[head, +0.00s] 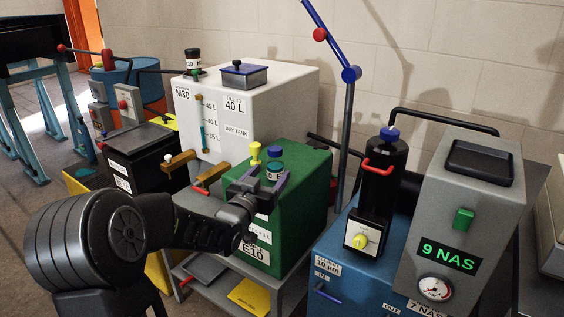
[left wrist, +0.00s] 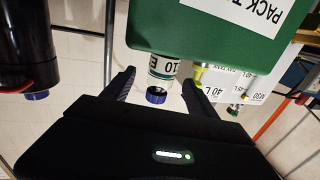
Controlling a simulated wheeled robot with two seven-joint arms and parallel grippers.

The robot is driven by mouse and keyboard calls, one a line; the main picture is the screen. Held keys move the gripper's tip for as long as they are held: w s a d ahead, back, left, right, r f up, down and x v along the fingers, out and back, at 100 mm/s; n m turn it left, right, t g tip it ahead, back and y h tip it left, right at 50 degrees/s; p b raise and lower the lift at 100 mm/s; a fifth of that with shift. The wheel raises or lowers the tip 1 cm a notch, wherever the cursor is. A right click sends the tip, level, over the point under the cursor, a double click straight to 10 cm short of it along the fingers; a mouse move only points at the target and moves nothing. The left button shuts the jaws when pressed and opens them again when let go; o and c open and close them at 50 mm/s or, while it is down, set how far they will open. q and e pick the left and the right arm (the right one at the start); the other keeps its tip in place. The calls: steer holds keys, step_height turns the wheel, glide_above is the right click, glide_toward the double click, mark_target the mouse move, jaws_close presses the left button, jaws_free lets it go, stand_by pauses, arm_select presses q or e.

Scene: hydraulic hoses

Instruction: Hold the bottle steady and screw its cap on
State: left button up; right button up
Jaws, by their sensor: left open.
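A small clear bottle (head: 273,168) with a label and a blue cap (head: 275,152) at its top stands upright on the green tank (head: 305,190). I cannot tell how tightly the cap sits. My left gripper (head: 268,175) is open, its fingers reaching toward the bottle from the front. In the left wrist view, which is upside down, the bottle (left wrist: 164,66) and its blue cap (left wrist: 156,95) show in the gap between the open fingers (left wrist: 159,86), apart from both. My right gripper is not in view.
A yellow knob (head: 254,152) stands close left of the bottle. Behind is a white tank (head: 285,90) with a black-capped bottle (head: 193,62) on top. A blue filter unit (head: 345,275) with a black cylinder (head: 383,175) stands right. A blue pole (head: 348,130) rises behind.

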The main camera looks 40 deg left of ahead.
mark_target(273, 170)
arm_select(q)
steer(key=shift+w+a, duration=0.1)
steer(key=shift+w, duration=0.15)
steer(key=shift+s+r, duration=0.1)
steer(key=shift+s, duration=0.05)
steer(key=shift+x, duration=1.4)
steer(key=shift+p+x, duration=0.75)
steer(key=shift+x, duration=1.8)
steer(key=shift+a, duration=0.1)
steer(key=shift+s, duration=0.1)
